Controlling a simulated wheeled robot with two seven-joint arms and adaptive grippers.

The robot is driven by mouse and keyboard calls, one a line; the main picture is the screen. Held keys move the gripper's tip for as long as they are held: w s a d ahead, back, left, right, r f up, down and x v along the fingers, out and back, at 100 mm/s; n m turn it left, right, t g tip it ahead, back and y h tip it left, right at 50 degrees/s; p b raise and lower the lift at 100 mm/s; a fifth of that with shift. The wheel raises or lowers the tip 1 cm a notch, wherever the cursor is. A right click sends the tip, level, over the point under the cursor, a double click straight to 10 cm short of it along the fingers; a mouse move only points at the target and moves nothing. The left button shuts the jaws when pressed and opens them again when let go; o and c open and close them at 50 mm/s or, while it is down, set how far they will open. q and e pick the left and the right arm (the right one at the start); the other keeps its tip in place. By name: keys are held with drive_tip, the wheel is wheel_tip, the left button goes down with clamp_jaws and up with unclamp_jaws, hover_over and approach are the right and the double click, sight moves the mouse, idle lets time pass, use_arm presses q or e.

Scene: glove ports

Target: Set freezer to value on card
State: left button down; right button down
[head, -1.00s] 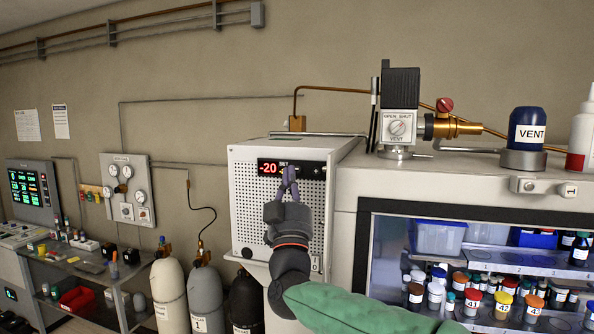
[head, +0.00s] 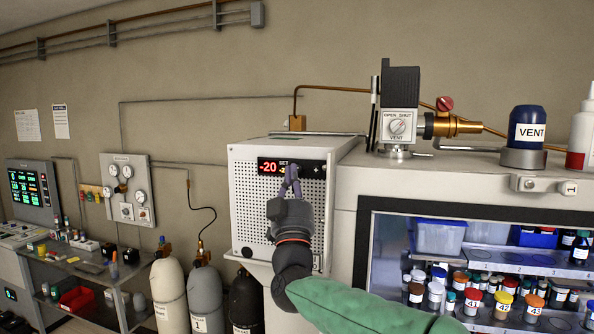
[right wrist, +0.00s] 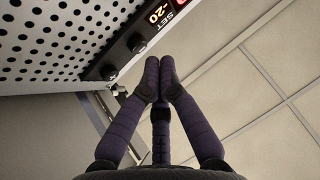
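The freezer controller (head: 250,205) is a pale box with a perforated front. Its dark display strip (head: 267,168) reads -20 in red, with the word SET and a smaller, partly covered reading beside it. Two small buttons sit at the strip's right end; the right wrist view shows a nearer button (right wrist: 137,43) and a farther button (right wrist: 110,72). My right gripper (head: 291,170) is shut and empty, its fingertips together just in front of the strip, close to the nearer button. I cannot tell whether they touch. My left gripper is out of view. No readable value card shows.
A glass-fronted cabinet (head: 460,201) with bottles and jars stands right of the controller. Gas cylinders (head: 204,295) stand lower left. Two papers (head: 27,125) hang on the far left wall.

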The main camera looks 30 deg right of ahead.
drive_tip(key=shift+d, duration=0.1)
idle(0.7)
drive_tip(key=shift+w+d+b, duration=0.25)
drive_tip(key=shift+w+b, duration=0.05)
drive_tip(key=shift+b, duration=0.05)
drive_tip(key=shift+w+d, duration=0.2)
drive_tip(key=shift+d, duration=0.05)
idle(0.9)
drive_tip(key=shift+s+a+b, duration=0.1)
drive_tip(key=shift+s+b, duration=0.05)
drive_tip(key=shift+b, duration=0.15)
drive_tip(key=shift+s+a+b, duration=0.3)
drive_tip(key=shift+s+a, duration=0.1)
drive_tip(key=shift+a, duration=0.1)
